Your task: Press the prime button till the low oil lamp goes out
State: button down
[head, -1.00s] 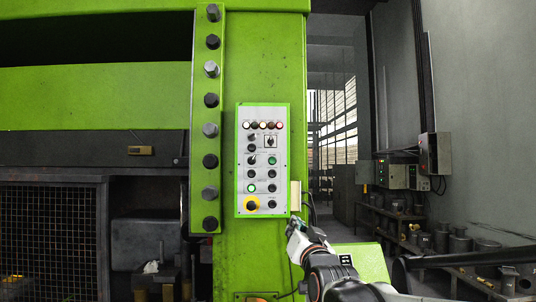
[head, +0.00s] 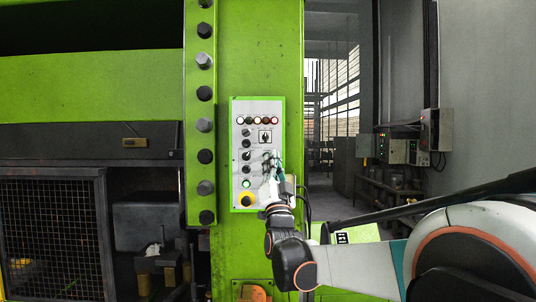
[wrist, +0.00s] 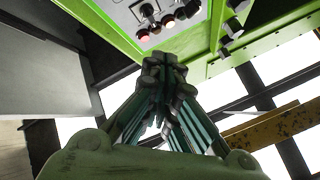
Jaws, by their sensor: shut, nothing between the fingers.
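The grey control panel (head: 240,165) is on the green press column, with a row of small round lamps (head: 257,120) along its top. The lamps also show in the wrist view (wrist: 168,20). Labels are too small to read, so I cannot tell which lamp is low oil or which button is prime. Black buttons (head: 246,144) run down the panel's left side. My gripper (head: 272,163) is in front of the panel's right button column and hides part of it. In the wrist view its fingertips (wrist: 163,65) are together and empty; contact with a button cannot be told.
A row of large bolts (head: 205,125) runs down the column to the left. A wire-mesh guard (head: 55,230) stands farther left. Wall boxes (head: 432,130) are at the right.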

dwell(0.3)
jog(key=w+p, duration=0.1)
jog(key=w, duration=0.7)
jog(key=shift+w, duration=0.4)
jog(key=shift+w, duration=0.1)
dwell(1.1)
jog(key=shift+w, duration=0.35)
jog(key=shift+w, duration=0.4)
dwell(0.8)
jog(key=shift+s, duration=0.2)
jog(key=shift+s+b, duration=0.35)
jog(key=shift+s, duration=0.3)
jog(key=shift+s+b, duration=0.55)
jog(key=shift+s, duration=1.95)
